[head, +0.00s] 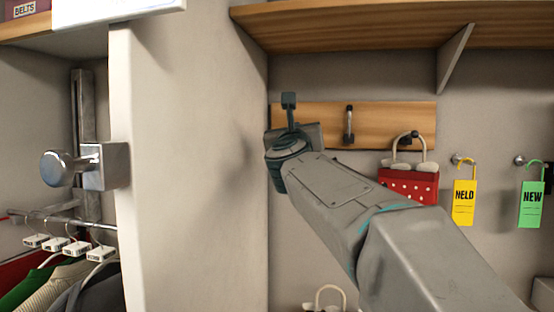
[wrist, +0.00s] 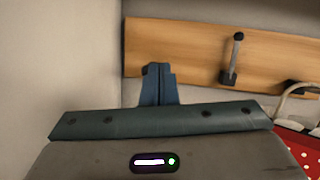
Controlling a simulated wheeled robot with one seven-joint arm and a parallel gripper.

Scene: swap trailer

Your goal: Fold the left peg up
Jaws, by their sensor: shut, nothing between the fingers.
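A wooden peg rail (head: 380,115) is fixed to the back wall and also shows in the wrist view (wrist: 190,45). Its middle peg (head: 349,125) points up along the board, and it shows in the wrist view too (wrist: 235,58). The right peg (head: 408,136) sticks out and carries a red bag. I cannot see the left peg in either view; my arm and gripper cover the left part of the rail. My gripper (wrist: 160,85) is shut and empty, its blue-grey fingers in front of the rail's left part. Whether they touch anything is unclear.
The red dotted bag (head: 408,185) hangs right of my arm. A yellow tag (head: 464,203) and a green tag (head: 531,204) hang further right. A wooden shelf (head: 370,25) is above the rail. A pale partition (head: 190,160) stands close on the left.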

